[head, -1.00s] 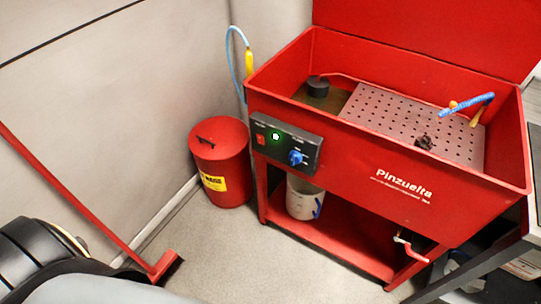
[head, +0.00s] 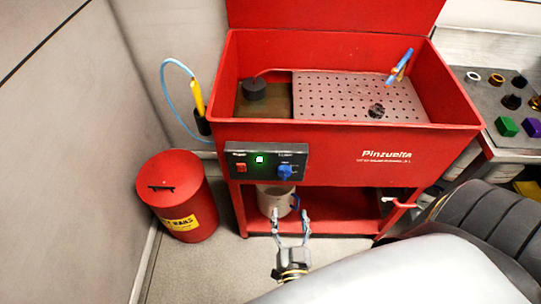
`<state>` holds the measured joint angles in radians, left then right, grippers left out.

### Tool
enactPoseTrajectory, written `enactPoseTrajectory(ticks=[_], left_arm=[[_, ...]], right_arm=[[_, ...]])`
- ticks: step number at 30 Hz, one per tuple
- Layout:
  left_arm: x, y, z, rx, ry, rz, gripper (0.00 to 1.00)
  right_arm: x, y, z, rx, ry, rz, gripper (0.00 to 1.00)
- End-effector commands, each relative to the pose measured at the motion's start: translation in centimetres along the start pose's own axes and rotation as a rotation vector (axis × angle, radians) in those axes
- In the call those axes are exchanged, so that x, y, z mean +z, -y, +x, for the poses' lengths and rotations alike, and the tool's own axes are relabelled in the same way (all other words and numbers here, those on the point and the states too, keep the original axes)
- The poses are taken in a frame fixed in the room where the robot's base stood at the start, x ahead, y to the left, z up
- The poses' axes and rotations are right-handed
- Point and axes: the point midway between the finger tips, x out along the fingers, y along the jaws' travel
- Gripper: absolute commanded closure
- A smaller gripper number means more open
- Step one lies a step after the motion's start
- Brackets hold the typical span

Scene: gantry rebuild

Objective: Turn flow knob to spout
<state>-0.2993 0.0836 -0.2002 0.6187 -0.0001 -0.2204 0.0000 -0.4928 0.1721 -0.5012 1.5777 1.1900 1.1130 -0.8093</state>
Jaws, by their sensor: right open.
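The blue flow knob (head: 286,172) is on the right part of a black control panel (head: 264,147) on the front of a red parts washer (head: 335,170). A lit green button and a red switch are left of it. The blue spout (head: 401,64) stands at the right in the washer's basin. My right gripper (head: 290,213) is open and empty, its two fingers pointing up the picture. It appears below the knob and apart from it, in front of the washer's lower shelf. My left gripper is out of view.
A red lidded bin (head: 177,185) stands left of the washer. A white bucket (head: 275,203) sits on the lower shelf, behind my fingers. A red-handled valve (head: 402,203) sticks out at the lower right. A grey bench (head: 480,118) with coloured parts stands at the right.

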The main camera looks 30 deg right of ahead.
Motion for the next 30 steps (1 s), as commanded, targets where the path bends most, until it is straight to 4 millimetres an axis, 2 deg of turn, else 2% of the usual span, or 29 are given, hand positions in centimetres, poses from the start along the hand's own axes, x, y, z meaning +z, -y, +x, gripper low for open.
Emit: enactPoseTrajectory(ticks=[5, 9, 15, 21, 30], left_arm=[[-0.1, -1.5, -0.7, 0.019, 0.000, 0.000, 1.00], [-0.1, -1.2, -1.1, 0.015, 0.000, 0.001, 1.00], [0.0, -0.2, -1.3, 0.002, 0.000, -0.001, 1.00], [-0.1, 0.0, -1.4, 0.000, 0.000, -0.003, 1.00], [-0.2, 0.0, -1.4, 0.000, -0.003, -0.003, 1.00]], right_arm=[[-0.3, 0.1, 3.8, -0.004, -0.005, -0.001, 0.38], [-0.3, 0.2, 6.9, -0.004, -0.005, -0.001, 0.38], [-0.1, 0.1, 10.3, -0.004, -0.003, -0.001, 0.38], [-0.1, 0.1, 12.1, -0.004, -0.001, 0.001, 0.38], [0.0, 0.1, 12.3, -0.004, 0.000, 0.000, 0.38]])
